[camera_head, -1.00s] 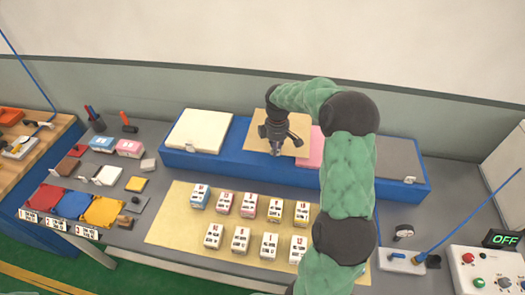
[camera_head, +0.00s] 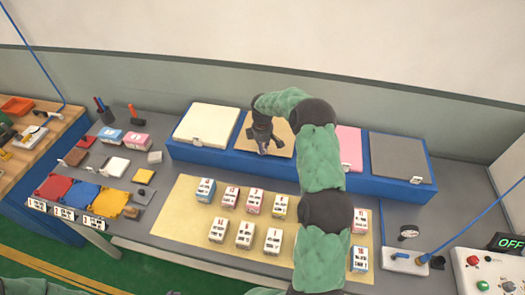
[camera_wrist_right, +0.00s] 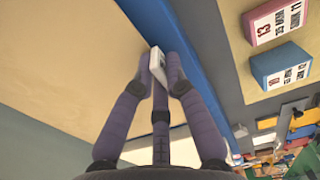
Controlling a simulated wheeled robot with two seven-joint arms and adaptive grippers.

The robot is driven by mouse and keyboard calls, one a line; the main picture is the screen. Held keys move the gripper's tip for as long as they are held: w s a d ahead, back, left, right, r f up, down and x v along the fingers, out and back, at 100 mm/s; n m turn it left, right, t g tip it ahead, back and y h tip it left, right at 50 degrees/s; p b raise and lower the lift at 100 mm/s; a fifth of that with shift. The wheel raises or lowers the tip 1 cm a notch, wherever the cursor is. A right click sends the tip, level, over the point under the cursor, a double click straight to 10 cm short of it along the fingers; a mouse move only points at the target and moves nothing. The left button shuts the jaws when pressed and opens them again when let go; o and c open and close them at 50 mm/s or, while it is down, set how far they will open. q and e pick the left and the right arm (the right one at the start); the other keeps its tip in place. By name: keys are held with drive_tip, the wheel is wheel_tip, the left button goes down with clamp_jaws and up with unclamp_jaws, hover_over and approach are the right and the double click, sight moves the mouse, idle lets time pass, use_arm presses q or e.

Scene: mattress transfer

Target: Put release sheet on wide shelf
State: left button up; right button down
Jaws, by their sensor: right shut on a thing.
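The tan release sheet (camera_head: 279,143) lies flat at the blue wide shelf (camera_head: 225,156), between a cream sheet and a pink sheet. Its surface also fills much of the right wrist view (camera_wrist_right: 60,50). My right gripper (camera_head: 262,148) is over the sheet's front part, pointing down. In the right wrist view my right gripper (camera_wrist_right: 163,75) is shut on a small white tab (camera_wrist_right: 157,64) at the sheet's edge, beside the blue shelf edge. I cannot tell whether the sheet fully rests on the shelf. My left gripper is not in view.
The cream sheet (camera_head: 207,122), pink sheet (camera_head: 349,148) and grey sheet (camera_head: 399,155) lie on the shelf either side. Several small labelled boxes stand on a yellow mat (camera_head: 180,222) in front. A control box (camera_head: 492,270) stands at the right.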

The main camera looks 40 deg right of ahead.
drive_tip(key=shift+f, duration=0.65)
drive_tip(key=shift+f, duration=0.1)
drive_tip(key=shift+f, duration=0.15)
drive_tip(key=c, duration=1.3)
unclamp_jaws()
wheel_tip(320, 180, up, 12)
drive_tip(key=shift+r, duration=0.25)
